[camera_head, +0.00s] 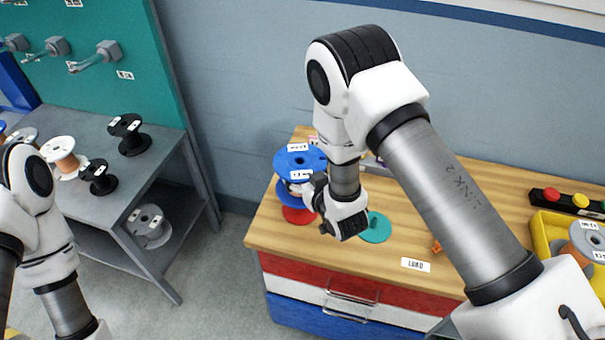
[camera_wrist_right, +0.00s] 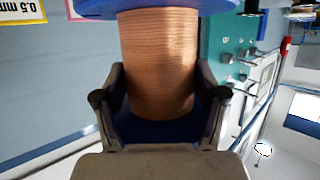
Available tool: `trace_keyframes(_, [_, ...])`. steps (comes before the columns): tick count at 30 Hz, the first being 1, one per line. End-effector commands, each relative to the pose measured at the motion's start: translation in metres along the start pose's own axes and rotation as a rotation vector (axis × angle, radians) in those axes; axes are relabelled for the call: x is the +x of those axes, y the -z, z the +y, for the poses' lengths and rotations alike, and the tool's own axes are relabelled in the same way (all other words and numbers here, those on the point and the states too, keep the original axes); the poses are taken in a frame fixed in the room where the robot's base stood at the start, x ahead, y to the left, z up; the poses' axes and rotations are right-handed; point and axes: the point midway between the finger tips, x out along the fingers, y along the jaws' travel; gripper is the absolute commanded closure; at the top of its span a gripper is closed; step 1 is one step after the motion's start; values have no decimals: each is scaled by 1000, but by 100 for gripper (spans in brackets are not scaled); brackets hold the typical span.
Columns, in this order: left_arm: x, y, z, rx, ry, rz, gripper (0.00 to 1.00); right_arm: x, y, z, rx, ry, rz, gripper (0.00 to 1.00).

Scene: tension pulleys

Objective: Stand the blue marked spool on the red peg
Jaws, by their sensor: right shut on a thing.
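The blue marked spool (camera_head: 300,162) has blue flanges with white labels and is upright at the left end of the wooden bench. My right gripper (camera_head: 316,192) is shut on it from the right side. In the right wrist view the two fingers (camera_wrist_right: 160,97) lie either side of the spool's copper-coloured winding (camera_wrist_right: 158,62), between its blue flanges. A red round base (camera_head: 298,215) shows directly under the spool. The peg itself is hidden, and I cannot tell whether the spool is around it or just above it. My left gripper is out of view.
A teal disc (camera_head: 376,229) lies right of the gripper, with a LOAD label (camera_head: 415,265) in front. A yellow bin (camera_head: 552,232) holding a grey-flanged spool stands far right, near a button box (camera_head: 568,202). Other spools stand on the grey table (camera_head: 165,165) at left.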

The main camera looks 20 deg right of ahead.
Motion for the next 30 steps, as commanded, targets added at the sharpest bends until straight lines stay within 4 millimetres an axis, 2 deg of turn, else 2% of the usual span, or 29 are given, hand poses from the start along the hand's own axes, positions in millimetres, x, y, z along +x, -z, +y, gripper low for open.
trace_keyframes(13, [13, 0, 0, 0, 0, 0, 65, 5, -14, 0, 0, 0, 3, 95])
trace_keyframes(30, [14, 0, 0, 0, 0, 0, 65, 6, -14, 0, 0, 0, 3, 95])
